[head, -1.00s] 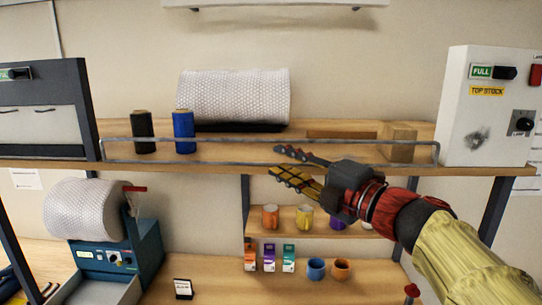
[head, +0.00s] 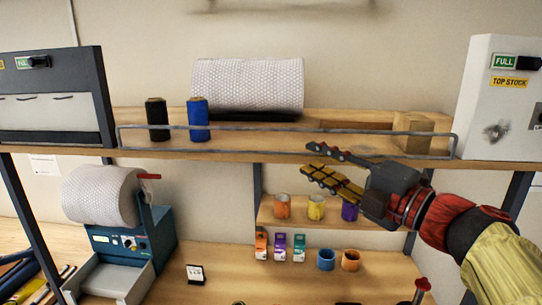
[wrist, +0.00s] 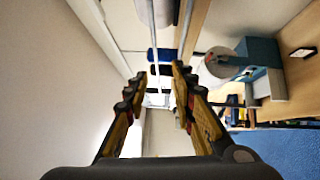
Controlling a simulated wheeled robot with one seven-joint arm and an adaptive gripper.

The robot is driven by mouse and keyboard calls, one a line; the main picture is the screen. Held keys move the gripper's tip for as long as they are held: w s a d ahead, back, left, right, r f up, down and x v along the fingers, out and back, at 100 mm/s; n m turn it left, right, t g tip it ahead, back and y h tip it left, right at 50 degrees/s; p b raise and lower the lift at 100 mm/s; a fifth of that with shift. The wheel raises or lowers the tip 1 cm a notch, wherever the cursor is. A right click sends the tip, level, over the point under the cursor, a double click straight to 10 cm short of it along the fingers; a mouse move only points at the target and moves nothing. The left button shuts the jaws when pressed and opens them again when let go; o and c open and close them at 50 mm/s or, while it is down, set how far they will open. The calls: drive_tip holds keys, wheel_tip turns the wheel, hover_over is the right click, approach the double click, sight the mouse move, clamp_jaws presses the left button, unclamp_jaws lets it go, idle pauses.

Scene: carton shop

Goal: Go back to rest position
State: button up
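My gripper (head: 308,160) is open and empty in the head view, in front of the upper shelf's front edge. Its fingers point left, and the arm comes in from the lower right. In the wrist view my gripper (wrist: 155,80) shows two spread yellow and black fingers with nothing between them. The wrist view looks along the shelf, with a blue roll (wrist: 160,55) and the metal rail beyond the fingertips.
The upper shelf (head: 270,152) has a guard rail, a black spool (head: 157,120), a blue spool (head: 198,120) and a bubble-wrap roll (head: 248,86). Below stand cups, small cartons (head: 280,247) and a blue machine (head: 130,240). A white box (head: 495,110) is at right.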

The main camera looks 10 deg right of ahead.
drive_tip(key=w+d+f+m+h, duration=0.1)
drive_tip(key=d+f+m+h, duration=0.1)
drive_tip(key=d+m+h, duration=0.6)
drive_tip(key=d+f+m+h, duration=0.2)
drive_tip(key=d+m+h, duration=0.45)
drive_tip(key=d, duration=0.45)
drive_tip(key=s+d+f+m+g+h+b, duration=0.1)
drive_tip(key=s+d+f+m+g, duration=0.1)
drive_tip(key=s+f+m, duration=0.3)
drive_tip(key=d+f+m+g+h+b, duration=0.1)
drive_tip(key=d+f+m+g+b, duration=0.15)
drive_tip(key=f, duration=0.55)
drive_tip(key=s+a+f+m+g+y+b, duration=0.25)
drive_tip(key=s+a+f, duration=0.2)
drive_tip(key=f, duration=0.45)
drive_tip(key=s+a+f+m+g+y+b, duration=0.1)
drive_tip(key=s+a+f+m+g, duration=0.25)
drive_tip(key=f, duration=0.65)
drive_tip(key=s+a+f+n+y+b, duration=0.1)
drive_tip(key=s+a+f+y+b, duration=0.1)
drive_tip(key=a+f, duration=0.3)
drive_tip(key=s+a+f+n+y+b, duration=0.2)
drive_tip(key=a+f+b, duration=0.3)
drive_tip(key=a, duration=0.7)
drive_tip(key=shift+s+f+n+g+b, duration=0.3)
drive_tip(key=shift+s+f+g, duration=0.05)
drive_tip(key=shift+s+f, duration=0.4)
drive_tip(key=shift+w, duration=0.1)
